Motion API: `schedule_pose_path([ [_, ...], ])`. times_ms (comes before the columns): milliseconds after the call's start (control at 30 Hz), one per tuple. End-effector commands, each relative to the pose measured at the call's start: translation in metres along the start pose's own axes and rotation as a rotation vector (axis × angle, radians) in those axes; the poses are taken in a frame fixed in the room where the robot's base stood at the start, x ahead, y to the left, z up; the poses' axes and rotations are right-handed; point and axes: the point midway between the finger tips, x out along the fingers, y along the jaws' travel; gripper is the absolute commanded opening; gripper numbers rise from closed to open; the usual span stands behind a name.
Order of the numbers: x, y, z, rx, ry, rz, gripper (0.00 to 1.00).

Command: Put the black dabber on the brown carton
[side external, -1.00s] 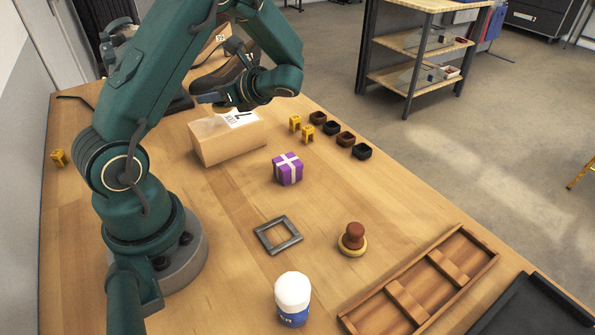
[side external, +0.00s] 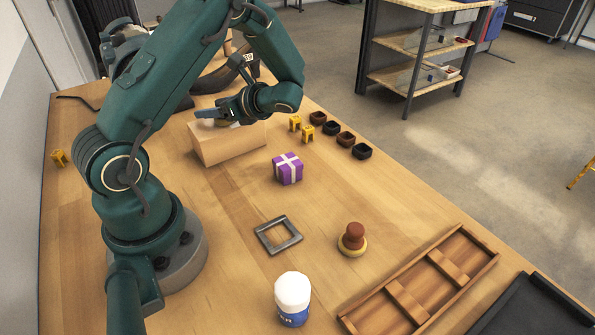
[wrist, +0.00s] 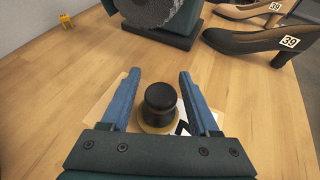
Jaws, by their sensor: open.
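The black dabber (wrist: 160,101), with a dark knob and a yellowish base, stands upright on top of the brown carton (side external: 232,145). In the wrist view it sits between the two blue fingers of my gripper (wrist: 158,74), with a gap on each side. My gripper (side external: 212,115) is open, low over the carton's top in the side view. There the gripper hides most of the dabber and the carton's label. In the wrist view, the carton and its label show only in part around the base.
A purple gift box (side external: 287,169), yellow stands (side external: 308,132) and small dark bowls (side external: 362,151) are right of the carton. A brown dabber (side external: 352,240), grey frame (side external: 278,235), white-topped jar (side external: 292,297) and wooden tray (side external: 487,263) lie nearer.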

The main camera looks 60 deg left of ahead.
Motion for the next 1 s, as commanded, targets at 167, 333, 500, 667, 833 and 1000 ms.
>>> schedule_pose_path([
  [167, -0.006, -0.001, 0.003, -0.001, 0.0, -0.004, 0.61],
  [333, -0.037, -0.002, 0.003, -0.001, 0.002, -0.009, 0.61],
  [500, -0.075, -0.002, 0.003, -0.002, 0.001, -0.008, 0.61],
  [667, -0.102, -0.001, 0.003, -0.001, 0.002, -0.005, 0.61],
  [833, -0.118, -0.001, 0.003, -0.002, 0.003, -0.002, 0.61],
  [1000, -0.126, 0.008, 0.007, -0.063, 0.079, 0.003, 0.61],
])
